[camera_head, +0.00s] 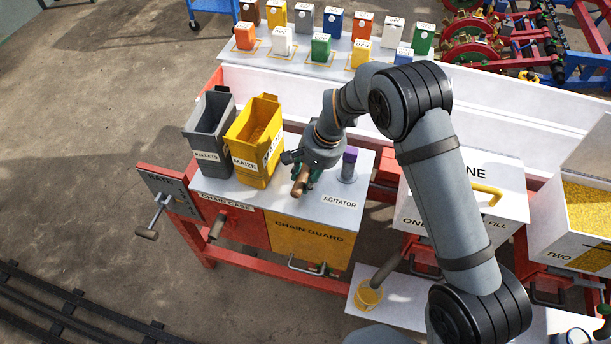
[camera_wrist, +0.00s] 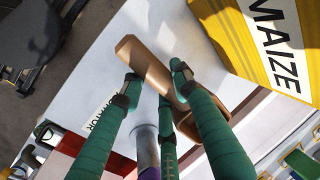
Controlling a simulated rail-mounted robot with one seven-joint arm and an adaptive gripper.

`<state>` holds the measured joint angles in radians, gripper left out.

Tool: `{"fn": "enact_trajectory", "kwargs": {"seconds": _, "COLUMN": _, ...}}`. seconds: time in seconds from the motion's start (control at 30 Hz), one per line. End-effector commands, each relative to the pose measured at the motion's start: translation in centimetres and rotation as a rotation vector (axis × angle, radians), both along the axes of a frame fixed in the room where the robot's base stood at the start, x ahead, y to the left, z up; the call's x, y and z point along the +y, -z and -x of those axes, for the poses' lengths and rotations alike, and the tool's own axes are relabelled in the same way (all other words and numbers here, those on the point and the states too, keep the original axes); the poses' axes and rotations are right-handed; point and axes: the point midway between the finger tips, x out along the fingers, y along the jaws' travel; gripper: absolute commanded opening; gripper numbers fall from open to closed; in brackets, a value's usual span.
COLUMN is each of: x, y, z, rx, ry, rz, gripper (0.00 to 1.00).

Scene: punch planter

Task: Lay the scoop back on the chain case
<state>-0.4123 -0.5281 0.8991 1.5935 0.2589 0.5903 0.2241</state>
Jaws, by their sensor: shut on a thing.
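The brown scoop (camera_head: 300,182) is in my gripper (camera_head: 308,177), over the pale top of the chain case (camera_head: 262,198). In the wrist view the green fingers of my gripper (camera_wrist: 155,88) close around the scoop's handle (camera_wrist: 147,62). The scoop's wider end (camera_wrist: 238,112) lies partly behind a finger. The case top (camera_wrist: 98,78) shows beneath it. I cannot tell whether the scoop touches the top or hangs just above it.
The yellow MAIZE bin (camera_head: 254,140) and dark PELLETS bin (camera_head: 209,125) stand on the case, left of my gripper. The purple-topped agitator post (camera_head: 348,165) stands close on the right. The case's front strip is clear. A yellow cup (camera_head: 368,296) sits lower right.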

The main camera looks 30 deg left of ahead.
Motion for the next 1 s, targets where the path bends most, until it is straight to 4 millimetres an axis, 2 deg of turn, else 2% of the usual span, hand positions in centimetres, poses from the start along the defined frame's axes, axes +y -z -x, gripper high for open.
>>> {"fn": "enact_trajectory", "kwargs": {"seconds": 0.13, "x": 0.0, "y": 0.3, "z": 0.0, "rx": 0.000, "ry": -0.001, "rz": 0.000, "gripper": 0.00}}
{"fn": "enact_trajectory", "kwargs": {"seconds": 0.17, "x": 0.0, "y": 0.3, "z": 0.0, "rx": 0.000, "ry": 0.000, "rz": 0.000, "gripper": 0.31}}
{"fn": "enact_trajectory", "kwargs": {"seconds": 0.47, "x": 0.0, "y": 0.2, "z": 0.0, "rx": 0.000, "ry": 0.000, "rz": 0.000, "gripper": 0.48}}
{"fn": "enact_trajectory", "kwargs": {"seconds": 0.83, "x": -0.1, "y": 0.2, "z": 0.0, "rx": 0.002, "ry": 0.000, "rz": 0.001, "gripper": 0.49}}
{"fn": "enact_trajectory", "kwargs": {"seconds": 1.0, "x": -0.6, "y": -2.1, "z": -0.2, "rx": -0.002, "ry": 0.000, "rz": -0.005, "gripper": 0.49}}
